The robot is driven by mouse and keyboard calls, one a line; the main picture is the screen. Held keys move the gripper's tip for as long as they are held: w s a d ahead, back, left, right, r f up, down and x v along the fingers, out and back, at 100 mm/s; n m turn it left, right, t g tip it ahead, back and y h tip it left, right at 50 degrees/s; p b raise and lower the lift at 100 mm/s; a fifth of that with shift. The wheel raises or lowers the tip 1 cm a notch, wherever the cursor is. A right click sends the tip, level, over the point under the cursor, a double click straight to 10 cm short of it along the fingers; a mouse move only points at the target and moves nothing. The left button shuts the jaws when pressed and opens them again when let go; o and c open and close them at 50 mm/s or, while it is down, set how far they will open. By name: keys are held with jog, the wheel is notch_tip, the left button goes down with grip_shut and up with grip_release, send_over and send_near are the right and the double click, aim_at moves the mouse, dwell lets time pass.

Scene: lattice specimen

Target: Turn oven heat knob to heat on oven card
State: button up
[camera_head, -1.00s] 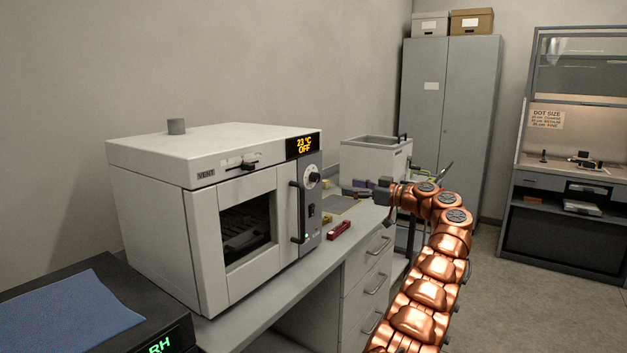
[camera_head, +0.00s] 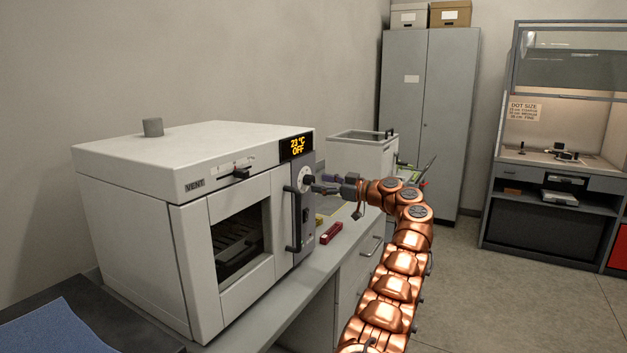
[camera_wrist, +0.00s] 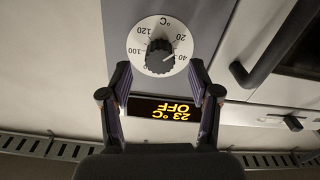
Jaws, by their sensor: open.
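The white oven (camera_head: 190,160) stands on the bench at the left in the head view, with its door closed. Its display (camera_head: 297,147) reads 23 °C OFF. The heat knob (camera_wrist: 159,58) is a black grip on a white dial marked in °C, on the grey control panel, upside down in the wrist view. My gripper (camera_head: 322,187) is in front of the panel beside the knob. In the wrist view my gripper (camera_wrist: 159,70) is open, its two fingers on either side of the knob's lower edge. Contact with the knob cannot be told. No oven card can be made out.
The oven's door handle (camera_wrist: 275,45) is a dark bar close to the right finger in the wrist view. A red block (camera_head: 331,233) lies on the bench (camera_head: 290,305) below my arm. A grey box-shaped unit (camera_head: 362,152) stands behind my gripper.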

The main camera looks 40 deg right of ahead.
aim_at(313, 181)
jog(key=shift+p+x, duration=0.5)
jog(key=shift+x, duration=1.2)
jog(key=shift+c, duration=0.3)
jog(key=c, duration=1.1)
